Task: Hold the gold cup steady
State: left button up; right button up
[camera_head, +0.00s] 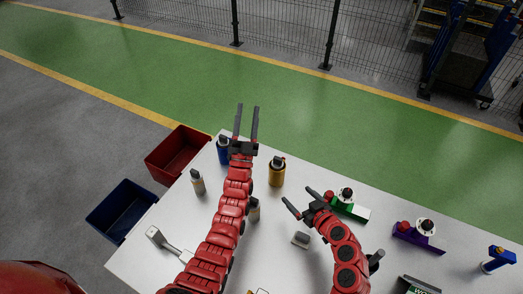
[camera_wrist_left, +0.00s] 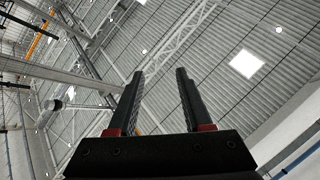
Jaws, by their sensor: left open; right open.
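The gold cup (camera_head: 277,172) stands upright on the white table, with a dark piece showing at its top. My left gripper (camera_head: 247,106) is open and empty. It lies to the left of the gold cup and further back in the picture, apart from it. In the left wrist view, my left gripper's fingers (camera_wrist_left: 158,75) point up at the ceiling with nothing between them. My right gripper (camera_head: 294,202) is open near the middle of the table, below and to the right of the gold cup, not touching it.
A blue cup (camera_head: 223,150) and a beige cup (camera_head: 198,182) stand left of my left arm. A grey block (camera_head: 301,240) lies near my right gripper. Green (camera_head: 350,208) and purple (camera_head: 417,238) fixtures are at right. Red (camera_head: 178,152) and blue (camera_head: 121,210) bins sit beyond the left edge.

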aim_at(280, 178)
pick_arm(q)
jog(key=w+a+f+m+g+y, duration=0.1)
jog(key=w+a+f+g, duration=0.15)
jog(key=w, duration=0.45)
jog(key=w+a+f+m+g+y, duration=0.1)
jog(key=w+f+g, duration=0.25)
jog(key=w, duration=0.35)
jog(key=w+a+f+m+g+y, duration=0.15)
jog(key=a+f+g, duration=0.35)
jog(key=f+g, duration=0.5)
pick_arm(e)
jog(key=x, duration=1.6)
jog(key=shift+w+r, duration=0.15)
jog(key=shift+r, duration=0.15)
jog(key=shift+w+a+f, duration=0.1)
jog(key=shift+a+f, duration=0.1)
jog(key=shift+f, duration=0.05)
pick_arm(q)
jog(key=s+d+r+m+g+h, duration=0.2)
jog(key=s+d+g+h, duration=0.4)
jog(key=s+d, duration=0.7)
jog(key=s+m+g, duration=0.1)
jog(key=s+g, duration=0.1)
jog(key=s, duration=0.2)
pick_arm(e)
jog(key=shift+w+f, duration=0.15)
jog(key=shift+w, duration=0.2)
pick_arm(q)
jog(key=shift+h, duration=0.25)
